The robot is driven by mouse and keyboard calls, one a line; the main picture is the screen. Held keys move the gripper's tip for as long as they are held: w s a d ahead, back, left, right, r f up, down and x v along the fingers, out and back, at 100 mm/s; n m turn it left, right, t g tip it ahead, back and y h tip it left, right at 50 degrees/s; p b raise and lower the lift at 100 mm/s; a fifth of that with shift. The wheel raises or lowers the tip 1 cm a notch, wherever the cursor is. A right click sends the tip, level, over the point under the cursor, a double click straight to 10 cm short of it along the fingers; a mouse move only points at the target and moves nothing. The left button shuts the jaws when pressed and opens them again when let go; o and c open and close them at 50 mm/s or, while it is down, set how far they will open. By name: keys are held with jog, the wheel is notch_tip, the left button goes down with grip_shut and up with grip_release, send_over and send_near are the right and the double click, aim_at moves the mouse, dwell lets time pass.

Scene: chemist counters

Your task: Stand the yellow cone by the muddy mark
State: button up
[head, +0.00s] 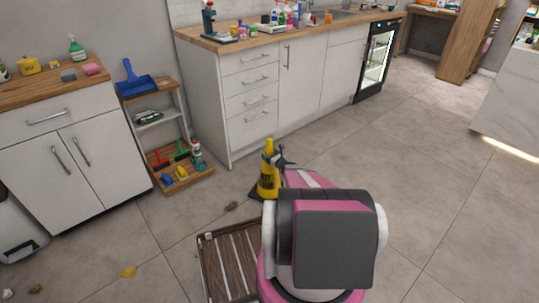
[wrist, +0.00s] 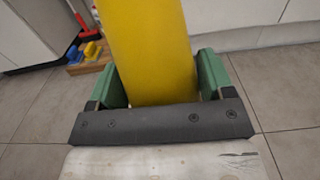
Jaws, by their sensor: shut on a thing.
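The yellow cone (head: 267,172), with dark lettering and a dark base, is upright in the head view, just beyond my arm. My gripper (head: 283,161) is at its right side, partly hidden by my arm. In the wrist view the cone (wrist: 148,45) fills the space between the green fingers of my gripper (wrist: 156,80), which are shut on it. I cannot tell whether its base touches the floor. A small dark brown mark (head: 231,207), likely the muddy mark, is on the floor just left of the cone's base.
A slatted wooden tray (head: 203,262) lies on the floor left of my arm. A shelf unit (head: 183,104) with brushes and a blue dustpan (head: 136,79) stands behind left, beside white cabinets (head: 250,95). The floor to the right is clear.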

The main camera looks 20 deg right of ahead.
jog(key=o, duration=1.9)
jog(key=shift+f, duration=0.1)
jog(key=shift+c, duration=0.2)
jog(key=v, duration=1.2)
jog(key=s+a+r+n+g+y, duration=0.1)
jog(key=s+a+r+n+g, duration=0.25)
jog(key=a+n, duration=0.35)
jog(key=s+a+r+n+g+y, duration=0.2)
jog(key=a+r+n+g, duration=0.25)
jog(key=a, duration=0.45)
jog(key=s+a+r+n+g+y, duration=0.1)
jog(key=s+a+r+n+g, duration=0.3)
jog(key=a+n, duration=0.35)
jog(key=s+a+r+n+g+h, duration=0.2)
jog(key=s+r+n+h, duration=0.3)
jog(key=s+r+n, duration=0.1)
jog(key=s+a+r+n+g+h, duration=0.2)
jog(key=s+r+n+g+h, duration=0.1)
jog(key=s+r+n+h, duration=0.2)
jog(key=shift+s+r+n, duration=0.85)
jog(key=shift+s+n, duration=0.15)
jog(key=shift+s, duration=0.1)
